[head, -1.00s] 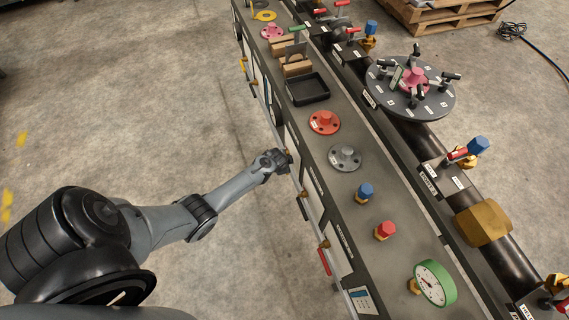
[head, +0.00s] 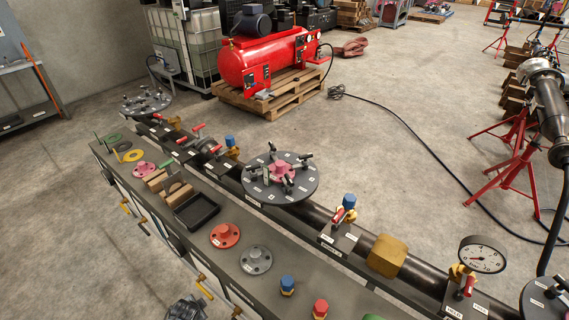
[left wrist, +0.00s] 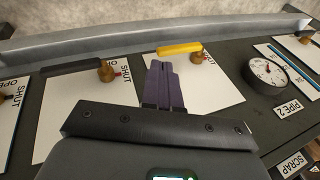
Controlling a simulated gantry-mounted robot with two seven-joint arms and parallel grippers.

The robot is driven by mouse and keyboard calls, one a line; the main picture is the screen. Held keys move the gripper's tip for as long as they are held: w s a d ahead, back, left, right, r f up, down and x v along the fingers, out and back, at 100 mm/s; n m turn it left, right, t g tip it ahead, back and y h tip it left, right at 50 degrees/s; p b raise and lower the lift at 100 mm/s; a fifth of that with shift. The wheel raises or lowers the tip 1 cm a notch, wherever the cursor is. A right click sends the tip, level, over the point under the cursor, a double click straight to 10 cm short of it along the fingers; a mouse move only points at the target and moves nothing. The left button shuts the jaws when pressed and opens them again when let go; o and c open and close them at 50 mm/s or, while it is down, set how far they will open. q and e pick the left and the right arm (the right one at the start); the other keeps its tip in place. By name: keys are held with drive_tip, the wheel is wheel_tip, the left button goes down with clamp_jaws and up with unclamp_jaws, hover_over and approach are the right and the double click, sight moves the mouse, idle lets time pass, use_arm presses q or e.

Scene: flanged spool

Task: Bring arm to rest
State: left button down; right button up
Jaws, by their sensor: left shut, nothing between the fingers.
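My left gripper (left wrist: 161,88) shows in the left wrist view with its dark purple fingers together and nothing between them. It lies in front of a dark panel with white cards, near a yellow valve handle (left wrist: 181,48); I cannot tell how far off the panel is. In the head view only a dark part of my left arm shows at the bottom edge, beside the front of the bench (head: 262,268). My right gripper is not in view. A pink flanged spool (head: 283,170) stands upright on a dark round plate (head: 262,190), held among several black clamps.
The bench top holds a red flange (head: 225,235), a grey flange (head: 255,260), a black tray (head: 196,212) and blue and red capped fittings. Valve handles stick out from its front. A pipe runs behind it. A red compressor (head: 262,62) stands farther back on a pallet.

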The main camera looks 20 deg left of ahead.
use_arm(q)
drive_tip(key=s+d+f, duration=0.2)
drive_tip(key=s+d, duration=0.2)
drive_tip(key=s, duration=0.2)
drive_tip(key=s+d+r+h, duration=0.1)
drive_tip(key=s+d+r, duration=0.3)
drive_tip(key=d+r, duration=0.45)
drive_tip(key=s+d+r+h, duration=0.2)
drive_tip(key=s+d+r, duration=0.1)
drive_tip(key=d+r, duration=0.5)
wheel_tip(320, 180, up, 48)
drive_tip(key=s+d+n+p, duration=0.1)
drive_tip(key=s+n+p, duration=0.1)
drive_tip(key=p, duration=3.5)
drive_tip(key=shift+s+r+n+p, duration=0.2)
drive_tip(key=shift+s+n+p, duration=0.15)
drive_tip(key=shift+n, duration=0.35)
